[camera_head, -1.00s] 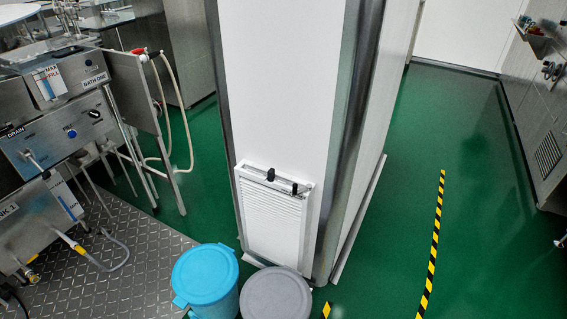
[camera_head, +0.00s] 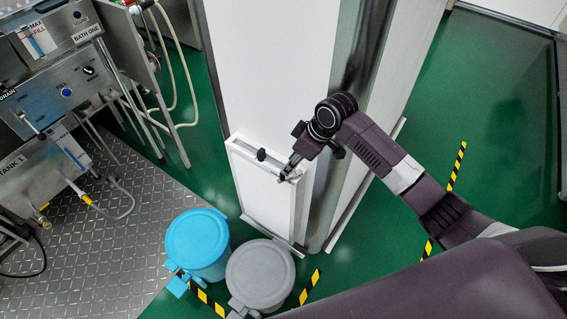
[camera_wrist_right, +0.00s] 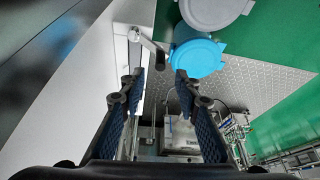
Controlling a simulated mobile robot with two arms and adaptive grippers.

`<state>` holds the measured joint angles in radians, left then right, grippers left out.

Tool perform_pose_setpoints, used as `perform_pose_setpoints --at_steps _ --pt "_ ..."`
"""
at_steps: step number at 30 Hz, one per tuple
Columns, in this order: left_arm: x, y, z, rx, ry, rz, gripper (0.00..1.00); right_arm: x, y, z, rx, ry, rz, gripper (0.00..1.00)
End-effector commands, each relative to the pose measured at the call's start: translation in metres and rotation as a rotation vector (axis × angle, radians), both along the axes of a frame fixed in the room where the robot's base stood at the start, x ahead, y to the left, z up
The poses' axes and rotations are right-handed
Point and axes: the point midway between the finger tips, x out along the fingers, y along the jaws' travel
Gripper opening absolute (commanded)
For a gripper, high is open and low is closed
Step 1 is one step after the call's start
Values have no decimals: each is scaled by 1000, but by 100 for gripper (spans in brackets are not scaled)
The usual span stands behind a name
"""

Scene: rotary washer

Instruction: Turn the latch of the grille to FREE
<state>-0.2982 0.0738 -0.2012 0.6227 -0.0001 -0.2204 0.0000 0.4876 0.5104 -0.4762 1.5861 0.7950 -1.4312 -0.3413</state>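The white grille (camera_head: 262,200) is set low in the front of the white column, with a black knob (camera_head: 261,155) on its top edge. My right gripper (camera_head: 285,176) is at the grille's upper right corner and covers the latch area there in the head view. In the right wrist view, a metal lever with a round end (camera_wrist_right: 148,41), apparently the latch, lies just beyond the fingertips. The right gripper (camera_wrist_right: 160,84) is open, with nothing between its fingers. No FREE marking is readable. My left gripper is not in view.
A blue lidded bin (camera_head: 197,240) and a grey lidded bin (camera_head: 260,275) stand on the floor before the column. A steel washer station (camera_head: 60,90) with hoses is at left. Green floor lies open at right, with yellow-black tape.

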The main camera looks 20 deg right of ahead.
Motion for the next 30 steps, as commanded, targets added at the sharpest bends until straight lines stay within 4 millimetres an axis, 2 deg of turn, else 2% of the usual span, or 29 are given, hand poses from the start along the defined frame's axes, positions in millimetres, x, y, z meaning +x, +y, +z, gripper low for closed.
perform_pose_setpoints --at_steps 4,15,21,29,30 --pt "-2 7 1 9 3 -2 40 2 4 -10 -1 6 8 30" --pt "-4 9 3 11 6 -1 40 17 18 -59 0 4 4 30" --pt "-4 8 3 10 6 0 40 21 20 -69 -2 1 4 30" --pt "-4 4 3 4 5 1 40 21 21 -70 -2 1 4 30" --pt "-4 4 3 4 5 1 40 21 21 -70 -2 1 4 26"
